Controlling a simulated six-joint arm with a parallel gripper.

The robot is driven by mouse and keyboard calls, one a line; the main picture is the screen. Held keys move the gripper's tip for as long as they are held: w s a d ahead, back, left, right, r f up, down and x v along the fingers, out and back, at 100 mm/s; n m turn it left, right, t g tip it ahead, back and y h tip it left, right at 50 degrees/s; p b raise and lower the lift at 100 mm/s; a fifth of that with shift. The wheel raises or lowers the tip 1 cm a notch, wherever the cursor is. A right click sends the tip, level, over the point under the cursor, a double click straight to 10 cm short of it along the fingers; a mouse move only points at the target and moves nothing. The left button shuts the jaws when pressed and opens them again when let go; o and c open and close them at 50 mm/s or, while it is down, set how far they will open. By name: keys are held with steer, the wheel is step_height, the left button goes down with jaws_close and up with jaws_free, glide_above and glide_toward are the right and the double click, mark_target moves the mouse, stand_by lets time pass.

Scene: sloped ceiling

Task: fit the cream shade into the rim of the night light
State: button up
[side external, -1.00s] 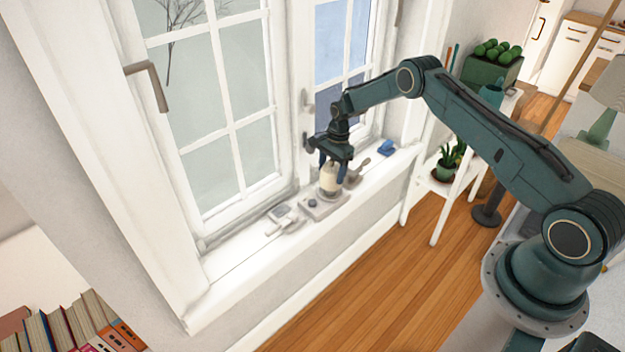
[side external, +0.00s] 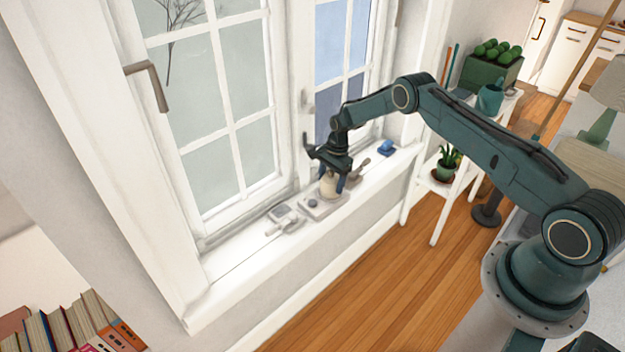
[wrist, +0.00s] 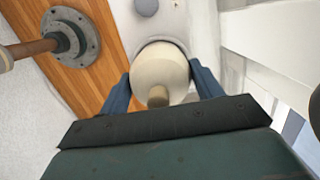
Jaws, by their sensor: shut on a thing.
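The cream shade (side external: 328,187) is between the blue fingers of my gripper (side external: 332,180), which is shut on it. In the wrist view the shade (wrist: 158,70) shows from above as a rounded cream body with a tan knob, one finger on each side. The night light (side external: 322,209) is a pale block with a dark round button, standing on the window sill. The shade is right over the night light, low down at its top. The rim is hidden under the shade, so I cannot tell whether the shade sits inside it.
Small grey items (side external: 284,217) lie on the sill left of the night light. A brown item (side external: 360,165) and a blue item (side external: 387,147) lie to its right. The window frame rises close behind. A white shelf with plants stands further right.

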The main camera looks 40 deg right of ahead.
mark_target(335, 174)
steer(key=o, duration=1)
steer(key=shift+r, duration=0.15)
step_height(335, 174, up, 12)
steer(key=d, duration=0.1)
steer(key=shift+d, duration=0.4)
